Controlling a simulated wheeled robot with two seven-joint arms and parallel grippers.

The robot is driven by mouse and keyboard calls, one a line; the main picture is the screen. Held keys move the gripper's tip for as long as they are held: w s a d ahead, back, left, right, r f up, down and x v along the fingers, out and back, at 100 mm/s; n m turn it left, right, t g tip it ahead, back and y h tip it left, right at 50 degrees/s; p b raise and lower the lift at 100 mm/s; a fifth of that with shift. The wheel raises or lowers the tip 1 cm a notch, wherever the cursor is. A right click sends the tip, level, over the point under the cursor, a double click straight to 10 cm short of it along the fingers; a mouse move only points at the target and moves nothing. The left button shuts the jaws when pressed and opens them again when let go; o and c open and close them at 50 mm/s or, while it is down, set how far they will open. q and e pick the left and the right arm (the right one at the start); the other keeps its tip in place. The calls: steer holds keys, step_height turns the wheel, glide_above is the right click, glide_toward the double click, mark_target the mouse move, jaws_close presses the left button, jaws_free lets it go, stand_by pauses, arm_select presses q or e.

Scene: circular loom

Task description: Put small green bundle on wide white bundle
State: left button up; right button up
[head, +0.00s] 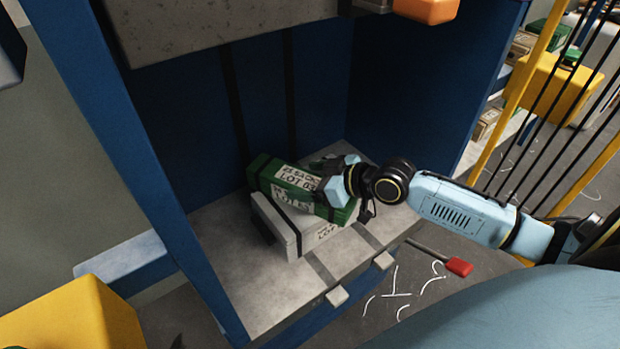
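The small green bundle (265,170), with white paper labels and dark straps, lies on top of the wide white bundle (272,222). The green bundle looks slightly askew to the white one, and its right end reaches close to the white one's right end. The white bundle rests on the grey floor of a blue bay. My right gripper (328,178) is at the right part of the green bundle, in front of its label. Its fingers partly hide that end, and I cannot tell whether they press on it. My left gripper is out of view.
Blue bay walls (190,110) stand left, behind and right, with a grey slab (220,25) overhead. The bay's grey floor (225,250) is bare in front. A red-ended tool (459,267) lies outside. A yellow-framed barred barrier (550,90) stands right.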

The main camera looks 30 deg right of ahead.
steer(key=shift+o, duration=0.5)
steer(key=shift+r, duration=0.15)
step_height(320, 180, up, 5)
steer(key=p, duration=0.4)
glide_above(353, 199)
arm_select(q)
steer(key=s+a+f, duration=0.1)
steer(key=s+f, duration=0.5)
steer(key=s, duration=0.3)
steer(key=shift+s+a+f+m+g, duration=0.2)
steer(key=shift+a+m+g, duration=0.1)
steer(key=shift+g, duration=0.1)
arm_select(e)
steer(key=shift+s+d+r, duration=0.1)
steer(key=shift+s, duration=0.25)
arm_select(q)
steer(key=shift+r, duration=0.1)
arm_select(e)
steer(key=shift+d, duration=0.1)
